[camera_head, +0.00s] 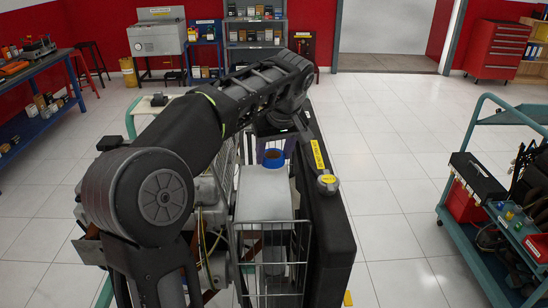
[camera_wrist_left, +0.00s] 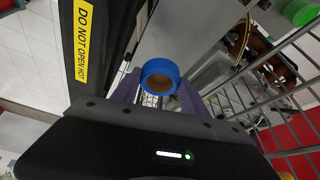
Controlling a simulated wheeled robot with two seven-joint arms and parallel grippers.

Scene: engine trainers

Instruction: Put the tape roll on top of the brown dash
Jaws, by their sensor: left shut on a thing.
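The blue tape roll (camera_wrist_left: 150,68) is between the purplish fingers of my left gripper (camera_wrist_left: 158,88) in the left wrist view, with its brown inner core facing the camera. My left gripper (camera_head: 274,150) is shut on it. In the head view a blue bit of the tape roll (camera_head: 273,155) shows below my wrist, above the engine trainer, beside a pale box-shaped part. I cannot pick out the brown dash with certainty; a brownish panel edge (camera_head: 89,249) shows at the left, mostly hidden by my arm. My right gripper is not in view.
A tall black panel (camera_head: 326,215) with a yellow warning label stands right of the gripper. A wire cage (camera_head: 270,262) stands in front. A teal tool cart (camera_head: 462,235) is at the right. Open tiled floor lies between the trainer and the cart.

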